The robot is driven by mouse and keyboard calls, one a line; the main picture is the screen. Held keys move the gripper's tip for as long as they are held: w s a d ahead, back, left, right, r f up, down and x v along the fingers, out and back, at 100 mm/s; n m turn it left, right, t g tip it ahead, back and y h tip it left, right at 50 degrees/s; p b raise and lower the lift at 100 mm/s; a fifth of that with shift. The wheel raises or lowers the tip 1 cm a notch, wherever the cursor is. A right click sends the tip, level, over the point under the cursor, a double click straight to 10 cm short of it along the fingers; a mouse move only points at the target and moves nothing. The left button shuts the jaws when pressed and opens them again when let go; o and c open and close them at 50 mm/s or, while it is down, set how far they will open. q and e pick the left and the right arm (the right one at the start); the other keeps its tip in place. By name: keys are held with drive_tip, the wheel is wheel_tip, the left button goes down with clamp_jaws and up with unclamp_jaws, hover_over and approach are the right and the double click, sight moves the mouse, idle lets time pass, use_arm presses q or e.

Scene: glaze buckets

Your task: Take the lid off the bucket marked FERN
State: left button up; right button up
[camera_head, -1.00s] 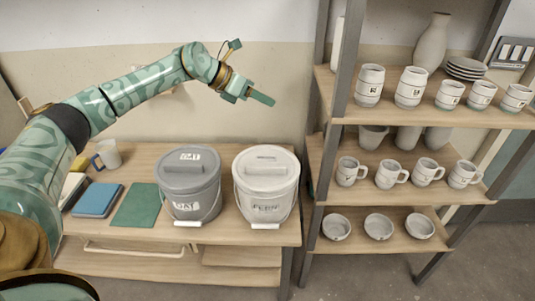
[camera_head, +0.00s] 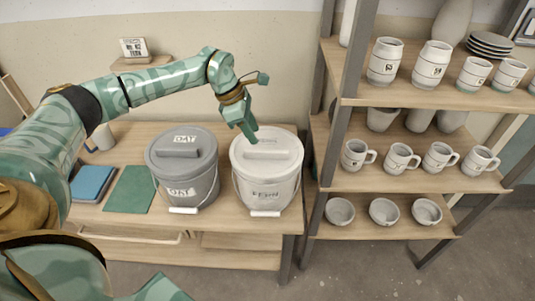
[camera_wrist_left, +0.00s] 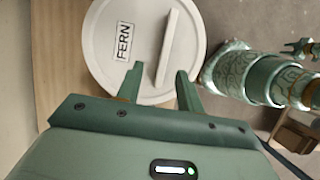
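The pale bucket marked FERN (camera_head: 262,195) stands on the bench with its lid (camera_head: 290,150) on. The round lid also shows in the left wrist view (camera_wrist_left: 105,50), with a FERN label (camera_wrist_left: 124,41) and a raised bar handle (camera_wrist_left: 168,45). My left gripper (camera_head: 250,132) hangs over the lid, close to the handle. In the left wrist view its two fingers (camera_wrist_left: 160,80) are spread and empty, one at each side of the handle's near end; whether they touch it cannot be told. A small claw of mine (camera_wrist_left: 304,48), seemingly the right gripper, shows at the wrist view's right edge.
A grey lidded bucket (camera_head: 180,170) stands close left of the FERN bucket. A shelf rack (camera_head: 420,180) with cups and bowls stands close on the right.

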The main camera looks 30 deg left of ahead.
sight(265, 151)
use_arm(q)
drive_tip(key=shift+w+d+f, duration=0.15)
drive_tip(key=shift+d+f, duration=0.1)
drive_tip(key=shift+f, duration=0.4)
drive_tip(key=shift+w+d+f, duration=0.1)
drive_tip(key=shift+d+f, duration=0.1)
drive_tip(key=shift+f, duration=0.2)
drive_tip(key=x, duration=0.2)
drive_tip(key=b+x, duration=0.1)
drive_tip(key=x, duration=0.2)
drive_tip(key=shift+d+r+b, duration=0.1)
drive_tip(key=shift+d+b, duration=0.2)
drive_tip(key=shift+d, duration=0.1)
drive_tip(key=shift+s+r, duration=0.1)
drive_tip(key=shift+s, duration=0.1)
drive_tip(key=shift+c, duration=0.6)
clamp_jaws()
use_arm(e)
drive_tip(key=shift+s+a+f, duration=0.2)
drive_tip(key=shift+f, duration=0.6)
